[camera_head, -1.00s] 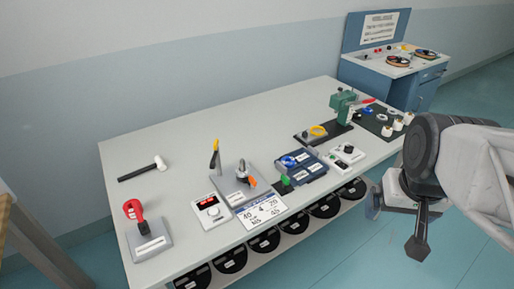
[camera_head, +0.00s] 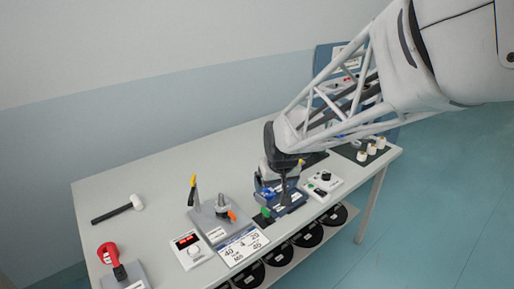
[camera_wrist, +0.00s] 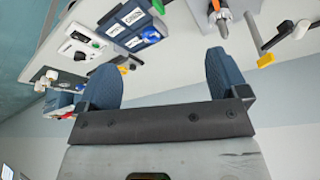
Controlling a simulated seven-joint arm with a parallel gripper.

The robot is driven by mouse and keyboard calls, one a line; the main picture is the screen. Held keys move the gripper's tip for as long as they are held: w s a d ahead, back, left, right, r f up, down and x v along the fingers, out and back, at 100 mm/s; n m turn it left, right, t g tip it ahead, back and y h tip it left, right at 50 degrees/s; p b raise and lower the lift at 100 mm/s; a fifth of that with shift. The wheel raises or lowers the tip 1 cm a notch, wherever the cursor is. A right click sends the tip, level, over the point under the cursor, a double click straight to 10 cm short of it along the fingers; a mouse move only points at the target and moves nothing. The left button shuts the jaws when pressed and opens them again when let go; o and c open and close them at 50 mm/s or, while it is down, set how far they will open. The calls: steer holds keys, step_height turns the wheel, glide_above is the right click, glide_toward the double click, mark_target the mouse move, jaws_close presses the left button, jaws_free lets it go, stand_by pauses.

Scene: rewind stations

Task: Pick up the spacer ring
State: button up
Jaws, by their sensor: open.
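I cannot tell for certain which piece is the spacer ring.
A white control box (camera_head: 322,184) is to the right. The bench's back left is clear.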

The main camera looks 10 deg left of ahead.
mark_target(222, 201)
steer(key=w+a+f+n, duration=0.1)
steer(key=w+a+f, duration=0.2)
steer(key=a+f, duration=0.3)
steer(key=w+a+f+n+y, duration=0.1)
steer(key=w+a+f, duration=0.3)
steer(key=a, duration=0.7)
steer(key=shift+f, duration=0.85)
steer(key=shift+a, duration=0.1)
steer(key=shift+x, duration=1.3)
steer(key=shift+f, duration=0.1)
steer(key=shift+w+x, duration=0.2)
steer(key=shift+x, duration=2.3)
steer(key=c, duration=1)
